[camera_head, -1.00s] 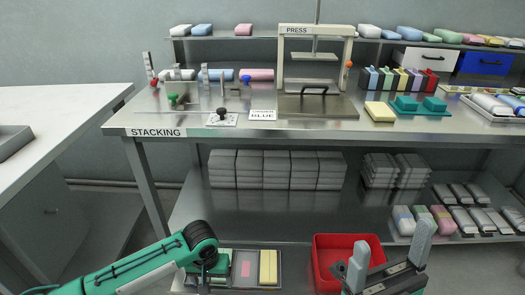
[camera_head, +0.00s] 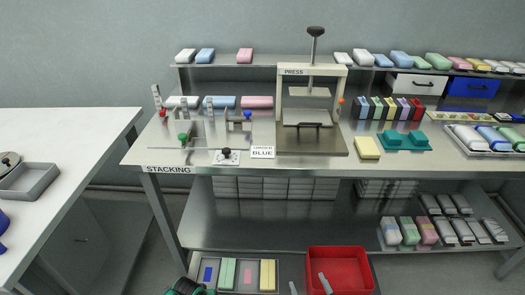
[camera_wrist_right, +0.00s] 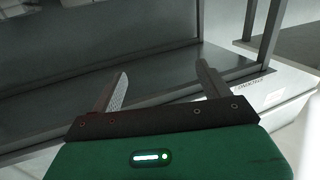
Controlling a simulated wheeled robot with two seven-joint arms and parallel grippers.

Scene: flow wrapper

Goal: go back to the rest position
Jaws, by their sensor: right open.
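My right gripper (camera_head: 308,284) shows only as two grey fingertips at the bottom edge of the head view, in front of the red bin. In the right wrist view my right gripper (camera_wrist_right: 160,92) is open, its two fingers spread apart with nothing between them. Behind it are the dark shelf and metal frame of the bench. Of my left arm, only a dark and green link shows at the bottom of the head view; the left gripper is out of frame.
The steel bench (camera_head: 215,171) carries a press (camera_head: 312,72), clamps, a yellow block (camera_head: 367,148) and a teal fixture (camera_head: 405,140). Below are a red bin (camera_head: 360,252) and a tray (camera_head: 276,264) of coloured blocks. A white table (camera_head: 80,130) with a grey tray (camera_head: 28,182) stands left; floor shows between.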

